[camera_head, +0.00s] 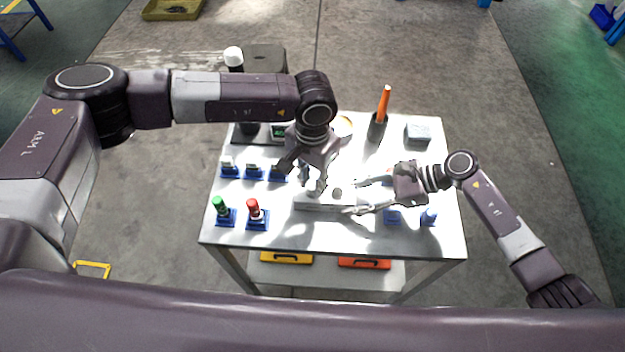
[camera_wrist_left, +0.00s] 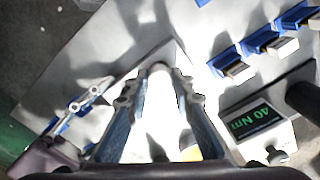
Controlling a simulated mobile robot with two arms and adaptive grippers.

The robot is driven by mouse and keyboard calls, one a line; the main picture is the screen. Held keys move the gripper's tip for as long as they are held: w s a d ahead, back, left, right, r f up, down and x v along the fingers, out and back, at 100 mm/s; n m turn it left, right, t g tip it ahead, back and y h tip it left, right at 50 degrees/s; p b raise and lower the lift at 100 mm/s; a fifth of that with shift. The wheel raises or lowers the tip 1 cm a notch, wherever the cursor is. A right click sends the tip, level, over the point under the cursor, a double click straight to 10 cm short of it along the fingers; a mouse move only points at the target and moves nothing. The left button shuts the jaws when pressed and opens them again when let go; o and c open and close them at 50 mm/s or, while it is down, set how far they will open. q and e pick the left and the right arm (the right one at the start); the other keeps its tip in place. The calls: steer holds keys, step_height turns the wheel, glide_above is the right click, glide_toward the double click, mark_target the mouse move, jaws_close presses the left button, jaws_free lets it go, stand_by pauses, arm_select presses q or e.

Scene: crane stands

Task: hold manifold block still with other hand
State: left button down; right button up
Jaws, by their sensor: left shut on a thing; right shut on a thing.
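The manifold block (camera_head: 312,201) is a pale grey bar lying near the middle of the white table, with a dark round port on top. My right gripper (camera_head: 352,197) reaches in from the right, its fingers along two sides of the block's right end, shut on it. My left gripper (camera_head: 315,187) points down over the block's left half. In the left wrist view its fingers (camera_wrist_left: 160,90) are shut on a pale, overexposed part (camera_wrist_left: 158,118). What this part is, and whether it touches the block, I cannot tell.
Blue stands hold a green-capped part (camera_head: 219,204) and a red-capped part (camera_head: 254,208) at left; several more stand behind and at right. A "40 Nm" display (camera_wrist_left: 256,120) is behind my left gripper. An orange-handled tool (camera_head: 384,105) stands upright at the back, beside a grey box (camera_head: 418,132).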

arm_select(q)
steer(key=shift+m, duration=0.4)
steer(key=m, duration=0.5)
steer(key=c, duration=1.6)
jaws_free()
steer(key=shift+c, duration=0.7)
